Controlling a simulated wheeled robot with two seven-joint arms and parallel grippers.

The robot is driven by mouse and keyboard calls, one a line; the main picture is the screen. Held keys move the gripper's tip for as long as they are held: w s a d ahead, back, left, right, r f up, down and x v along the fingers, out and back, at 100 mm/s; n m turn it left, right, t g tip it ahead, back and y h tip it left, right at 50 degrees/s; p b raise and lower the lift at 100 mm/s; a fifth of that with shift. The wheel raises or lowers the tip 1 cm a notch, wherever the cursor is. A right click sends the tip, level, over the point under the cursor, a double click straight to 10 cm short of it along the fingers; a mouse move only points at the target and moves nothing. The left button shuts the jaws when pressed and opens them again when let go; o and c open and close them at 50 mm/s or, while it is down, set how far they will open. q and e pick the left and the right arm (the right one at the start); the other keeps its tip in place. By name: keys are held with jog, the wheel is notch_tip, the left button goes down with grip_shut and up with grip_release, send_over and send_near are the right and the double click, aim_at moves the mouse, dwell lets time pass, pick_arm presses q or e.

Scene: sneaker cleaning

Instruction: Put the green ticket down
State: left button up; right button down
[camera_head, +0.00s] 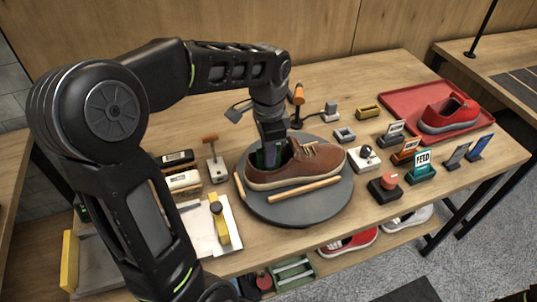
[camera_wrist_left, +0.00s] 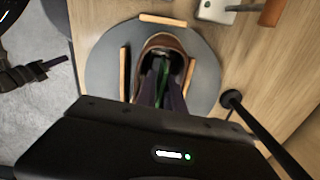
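The green ticket (camera_wrist_left: 161,85) shows as a narrow strip between the two fingers of my left gripper (camera_wrist_left: 162,80), which is shut on it. The fingertips and the ticket are inside the opening of the brown shoe (camera_head: 318,163). In the head view my left gripper (camera_head: 271,152) points down into the heel end of the shoe, with a bit of green showing there. The ticket's lower end is hidden in the shoe, so I cannot tell whether it touches the insole. My right gripper is in neither view.
The shoe stands on a dark round turntable (camera_head: 300,212) with wooden bars (camera_head: 304,190) around it. A red tray (camera_head: 398,101) with a red shoe (camera_head: 449,113) is at the right. Several small signs and a red button (camera_head: 389,181) stand nearer. A brush (camera_head: 219,222) lies left.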

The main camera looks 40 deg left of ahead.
pick_arm(q)
notch_tip(320, 180, up, 10)
jog(key=shift+r+p, duration=0.1)
jog(key=shift+p, duration=0.45)
jog(key=shift+r, duration=0.6)
